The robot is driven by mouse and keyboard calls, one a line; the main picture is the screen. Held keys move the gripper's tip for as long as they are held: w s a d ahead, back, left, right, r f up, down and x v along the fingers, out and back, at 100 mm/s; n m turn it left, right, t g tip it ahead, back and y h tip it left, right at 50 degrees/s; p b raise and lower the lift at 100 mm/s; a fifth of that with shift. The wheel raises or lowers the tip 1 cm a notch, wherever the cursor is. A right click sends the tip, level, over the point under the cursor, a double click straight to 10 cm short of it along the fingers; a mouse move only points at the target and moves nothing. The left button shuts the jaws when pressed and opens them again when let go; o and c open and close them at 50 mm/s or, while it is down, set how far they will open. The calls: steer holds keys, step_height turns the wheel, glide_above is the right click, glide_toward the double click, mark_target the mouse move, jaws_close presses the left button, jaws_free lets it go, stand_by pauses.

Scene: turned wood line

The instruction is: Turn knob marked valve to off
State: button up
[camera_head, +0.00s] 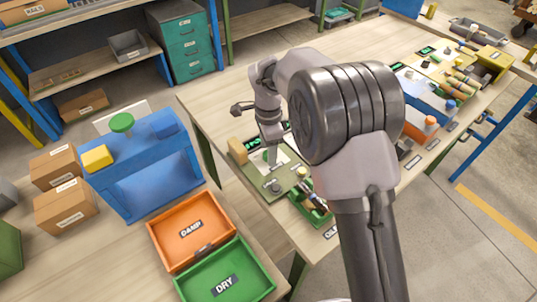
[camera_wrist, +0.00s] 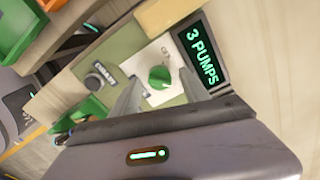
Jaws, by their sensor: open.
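A green knob (camera_wrist: 159,78) sits on a white plate (camera_wrist: 158,60) in the wrist view, with small lettering beside it that I cannot read clearly. A dark round knob (camera_wrist: 95,82) with a black label (camera_wrist: 105,68) sits on the same olive panel; its lettering is too small to read. I cannot tell which knob is marked valve. My gripper (camera_wrist: 160,86) is open, its two fingers on either side of the green knob; I cannot tell whether they touch it. In the head view my gripper (camera_head: 270,143) is over the panel (camera_head: 253,176), partly hiding the green knob; the dark knob (camera_head: 275,187) shows nearer the front.
A lit "3 PUMPS" sign (camera_wrist: 202,52) stands beside the panel. A tan block (camera_head: 237,150) is at the panel's left. A green bin (camera_head: 316,212) is in front. Orange (camera_head: 160,236) and green (camera_head: 262,273) trays lie at lower left.

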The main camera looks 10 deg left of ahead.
steer(key=shift+f, duration=0.3)
steer(key=shift+c, duration=0.4)
jaws_close()
